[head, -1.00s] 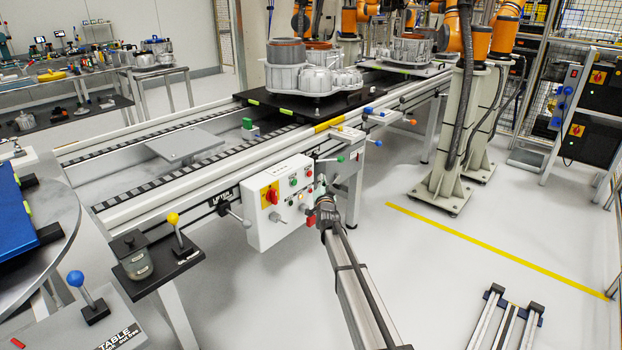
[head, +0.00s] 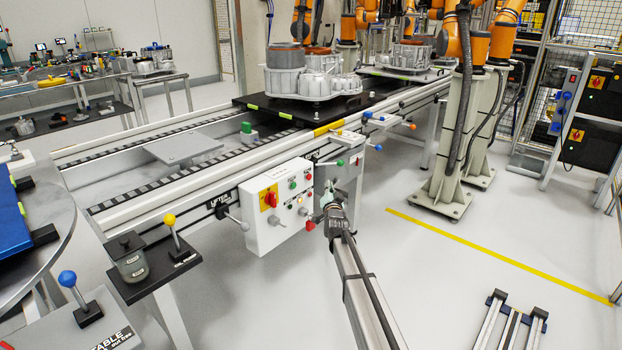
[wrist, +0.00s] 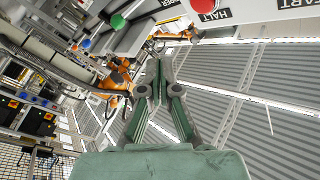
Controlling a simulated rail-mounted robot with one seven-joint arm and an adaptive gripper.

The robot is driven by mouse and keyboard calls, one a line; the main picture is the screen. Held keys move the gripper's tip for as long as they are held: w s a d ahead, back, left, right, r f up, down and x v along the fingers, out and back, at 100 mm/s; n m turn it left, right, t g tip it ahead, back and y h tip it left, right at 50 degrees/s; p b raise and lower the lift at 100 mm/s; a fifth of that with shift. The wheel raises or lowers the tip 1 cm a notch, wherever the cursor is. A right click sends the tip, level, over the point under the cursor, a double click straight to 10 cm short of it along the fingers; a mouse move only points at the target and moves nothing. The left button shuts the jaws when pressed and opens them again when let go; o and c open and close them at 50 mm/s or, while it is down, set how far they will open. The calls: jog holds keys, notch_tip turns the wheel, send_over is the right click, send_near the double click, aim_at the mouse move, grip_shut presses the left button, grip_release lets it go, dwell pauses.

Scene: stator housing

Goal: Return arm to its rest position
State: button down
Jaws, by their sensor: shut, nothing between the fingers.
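My gripper (head: 328,203) is at the end of my arm, in front of the white control box (head: 277,207) and a little to its right in the head view. In the wrist view my gripper (wrist: 160,72) has its two fingers together at the tips, shut and empty. The control box carries a red-and-yellow switch and several buttons. In the wrist view a red button (wrist: 205,5) marked HALT shows at the top edge. I cannot tell from the head view how far the fingertips are from the box.
Levers with a green knob (head: 340,162) and a blue knob (head: 378,147) stick out from the conveyor (head: 200,188) near my gripper. A metal housing (head: 310,82) sits on a black pallet.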

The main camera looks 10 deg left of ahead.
jog(key=shift+f, duration=0.1)
